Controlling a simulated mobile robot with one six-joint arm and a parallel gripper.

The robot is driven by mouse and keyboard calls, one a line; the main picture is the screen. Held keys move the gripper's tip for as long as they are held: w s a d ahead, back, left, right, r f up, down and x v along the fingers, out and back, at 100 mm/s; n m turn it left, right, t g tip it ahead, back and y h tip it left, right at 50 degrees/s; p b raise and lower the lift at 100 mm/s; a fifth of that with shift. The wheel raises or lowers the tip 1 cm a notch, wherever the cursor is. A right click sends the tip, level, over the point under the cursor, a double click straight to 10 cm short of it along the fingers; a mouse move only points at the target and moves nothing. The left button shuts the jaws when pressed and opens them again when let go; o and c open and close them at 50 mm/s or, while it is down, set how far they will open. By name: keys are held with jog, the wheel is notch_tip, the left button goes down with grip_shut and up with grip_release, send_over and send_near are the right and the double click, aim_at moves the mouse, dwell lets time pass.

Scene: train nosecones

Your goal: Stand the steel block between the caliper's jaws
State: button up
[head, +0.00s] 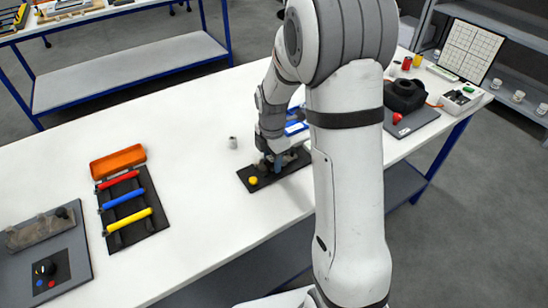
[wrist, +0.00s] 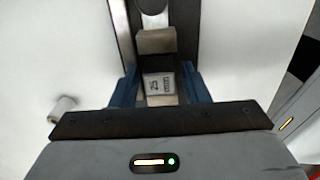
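The steel block (wrist: 159,84), with a printed label on top, sits between my two blue fingers. A tan-grey metal part, perhaps the other jaw (wrist: 162,100), shows just below the block. My gripper (wrist: 160,80) is low over the board, fingers left and right of the block. Whether they press it is unclear. In the head view my gripper (head: 271,161) hides the block.
A small grey cylinder (head: 233,142) stands left of the board; it also shows in the wrist view (wrist: 62,108). Farther left are an orange tray (head: 118,162) and a rack of coloured handles (head: 124,198). The white tabletop (head: 190,120) between is clear.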

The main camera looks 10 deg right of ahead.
aim_at(272, 158)
jog(key=shift+o, duration=0.7)
jog(key=shift+r, duration=0.3)
notch_tip(272, 158, up, 11)
jog(key=s+r+m+t, duration=0.1)
jog(key=s+r+m, duration=0.1)
jog(key=s+m, duration=0.8)
jog(key=s+r+m+t, duration=0.1)
jog(key=s+r+m, duration=0.1)
jog(key=s+m, duration=0.9)
jog(key=shift+s+d+m+t, duration=0.15)
jog(key=shift+d+m+t, duration=0.15)
jog(key=shift+t, duration=0.1)
jog(key=shift+r, duration=0.1)
